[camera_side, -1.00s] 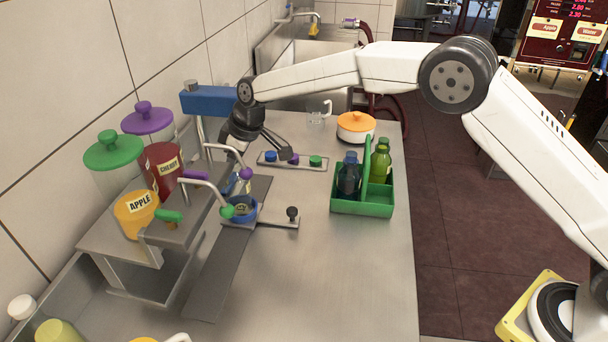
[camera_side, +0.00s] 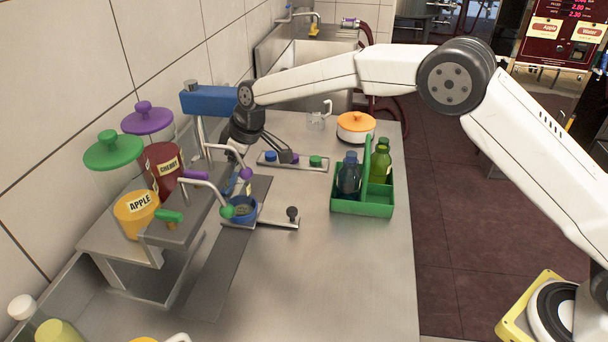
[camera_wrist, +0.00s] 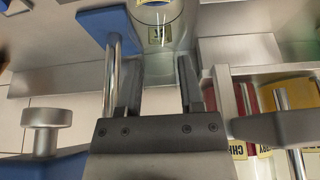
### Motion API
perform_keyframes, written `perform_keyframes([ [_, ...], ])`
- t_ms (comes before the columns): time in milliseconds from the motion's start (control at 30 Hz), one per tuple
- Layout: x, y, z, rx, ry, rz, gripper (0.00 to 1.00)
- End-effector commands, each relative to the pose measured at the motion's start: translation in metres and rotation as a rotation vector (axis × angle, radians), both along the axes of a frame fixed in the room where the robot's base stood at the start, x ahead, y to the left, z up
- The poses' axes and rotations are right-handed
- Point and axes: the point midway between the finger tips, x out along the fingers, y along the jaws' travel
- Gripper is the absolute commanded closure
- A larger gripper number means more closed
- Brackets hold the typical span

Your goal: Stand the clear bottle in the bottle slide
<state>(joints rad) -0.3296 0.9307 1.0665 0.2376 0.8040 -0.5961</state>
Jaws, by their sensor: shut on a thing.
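My gripper (camera_wrist: 161,60) has its two fingers around the clear bottle (camera_wrist: 158,32) in the wrist view. The bottle is a see-through cylinder with a yellow label, partly out of frame. The bottle slide, a steel plate with a black knob (camera_side: 292,212) and a blue ring (camera_side: 240,212), lies below the spouts. I cannot tell whether the bottle touches the ring.
A green carrier (camera_side: 363,207) with dark and green bottles stands right. A tray with coloured caps (camera_side: 315,162) and an orange-lidded pot (camera_side: 356,127) are behind.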

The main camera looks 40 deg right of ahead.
Motion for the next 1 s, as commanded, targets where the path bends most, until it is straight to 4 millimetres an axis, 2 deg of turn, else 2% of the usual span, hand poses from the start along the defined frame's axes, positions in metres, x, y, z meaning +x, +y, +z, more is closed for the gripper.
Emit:
perform_keyframes([
  [967, 0.0, 0.0, -0.01, 0.0, -0.001, 0.0, 1.0],
  [1000, 0.0, 0.0, -0.01, 0.0, -0.001, 0.0, 0.49],
])
